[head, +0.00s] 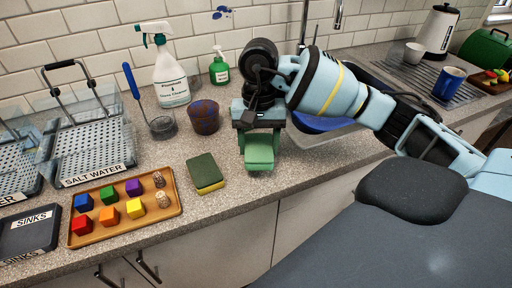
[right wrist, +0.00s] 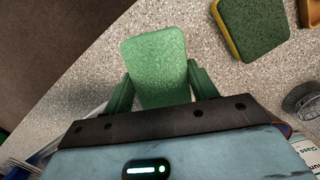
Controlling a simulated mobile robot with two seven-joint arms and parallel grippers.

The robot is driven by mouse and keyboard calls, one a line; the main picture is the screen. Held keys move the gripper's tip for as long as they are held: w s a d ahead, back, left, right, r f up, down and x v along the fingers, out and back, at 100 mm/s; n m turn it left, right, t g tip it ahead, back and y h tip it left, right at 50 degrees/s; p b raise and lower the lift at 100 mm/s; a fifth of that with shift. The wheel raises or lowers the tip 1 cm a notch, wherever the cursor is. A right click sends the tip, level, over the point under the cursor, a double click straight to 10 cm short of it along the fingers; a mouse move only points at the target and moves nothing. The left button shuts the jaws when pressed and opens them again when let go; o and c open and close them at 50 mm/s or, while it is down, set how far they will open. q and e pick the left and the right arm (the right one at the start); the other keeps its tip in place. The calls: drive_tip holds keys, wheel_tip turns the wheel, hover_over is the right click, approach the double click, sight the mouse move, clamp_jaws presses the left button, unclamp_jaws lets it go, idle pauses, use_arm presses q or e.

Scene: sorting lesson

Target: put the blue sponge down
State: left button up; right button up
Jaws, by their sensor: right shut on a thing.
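My right gripper (head: 260,141) is shut on a green sponge (head: 260,157), over the counter near its front edge. In the right wrist view the green sponge (right wrist: 154,62) sits between the two fingers and sticks out past them. The held sponge looks green, not blue; I see no blue sponge. I cannot tell whether it touches the counter. A second sponge (head: 205,172), yellow with a dark green top, lies on the counter to the left; it also shows in the right wrist view (right wrist: 252,28). My left gripper is not in view.
A wooden tray (head: 88,239) with coloured cubes lies left, near a crate labelled SALT WATER (head: 98,173). A dark reddish pot (head: 204,117), spray bottle (head: 170,80) and green soap bottle (head: 219,68) stand behind. The sink (head: 318,139) is right. Counter between the sponges is clear.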

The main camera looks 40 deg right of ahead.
sight(255, 150)
drive_tip(key=shift+w+d+f, duration=0.1)
drive_tip(key=shift+w+f, duration=0.05)
drive_tip(key=shift+w, duration=0.35)
drive_tip(key=shift+w+d+f, duration=0.1)
drive_tip(key=shift+w, duration=0.4)
drive_tip(key=shift+f, duration=1.75)
drive_tip(key=o, duration=0.9)
drive_tip(key=r, duration=0.8)
drive_tip(key=w+d+r, duration=0.1)
drive_tip(key=r, duration=0.3)
drive_tip(key=shift+r+p, duration=0.15)
drive_tip(key=shift+p, duration=0.25)
